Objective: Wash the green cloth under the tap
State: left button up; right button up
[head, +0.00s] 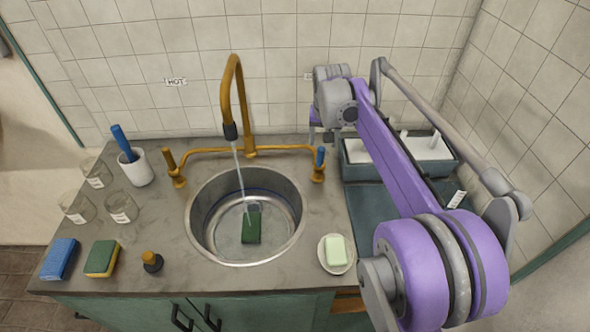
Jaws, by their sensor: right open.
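The green cloth (251,229) lies as a small dark green piece in the round metal sink (205,205). The brass tap (228,90) arches over the sink from behind, and a stream of water (240,170) runs from its dark nozzle down to the cloth. A blue-topped tap handle (320,157) stands at the right and a brass one (169,160) at the left. My right gripper (320,138) is open and points down just above the blue-topped handle; I cannot tell if they touch. My left gripper is out of view.
A soap dish (337,266) with pale green soap sits right of the sink. A blue sponge (59,259), a green-yellow sponge (102,258), a brass-topped stopper (152,261), glass jars (122,208) and a white cup (137,168) with a brush stand left. A tray (361,172) is behind my right arm.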

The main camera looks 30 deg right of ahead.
aim_at(322, 158)
jog(key=s+f+n+t+h+b, duration=0.1)
jog(key=f+t+b, duration=0.1)
jog(key=t+b, duration=0.1)
jog(key=s+f+n+t+h+b, duration=0.1)
jog(key=f+t+h+b, duration=0.1)
jog(key=t, duration=0.3)
jog(key=s+f+n+t+h+b, duration=0.1)
jog(key=f+n+t+b, duration=0.1)
jog(key=f+t+b, duration=0.2)
jog(key=shift+a+t+b, duration=0.1)
jog(key=shift+t+b, duration=0.3)
jog(key=shift+t, duration=0.2)
jog(key=shift+w+f+n+t+b, duration=0.15)
jog(key=shift+w+n+t+b, duration=0.15)
jog(key=shift+t, duration=0.3)
jog(key=x, duration=0.7)
jog(key=shift+w, duration=0.25)
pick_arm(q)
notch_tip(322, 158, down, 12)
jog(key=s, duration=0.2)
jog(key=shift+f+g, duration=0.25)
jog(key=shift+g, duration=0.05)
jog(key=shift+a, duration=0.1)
pick_arm(e)
jog(key=shift+c, duration=0.2)
grip_shut()
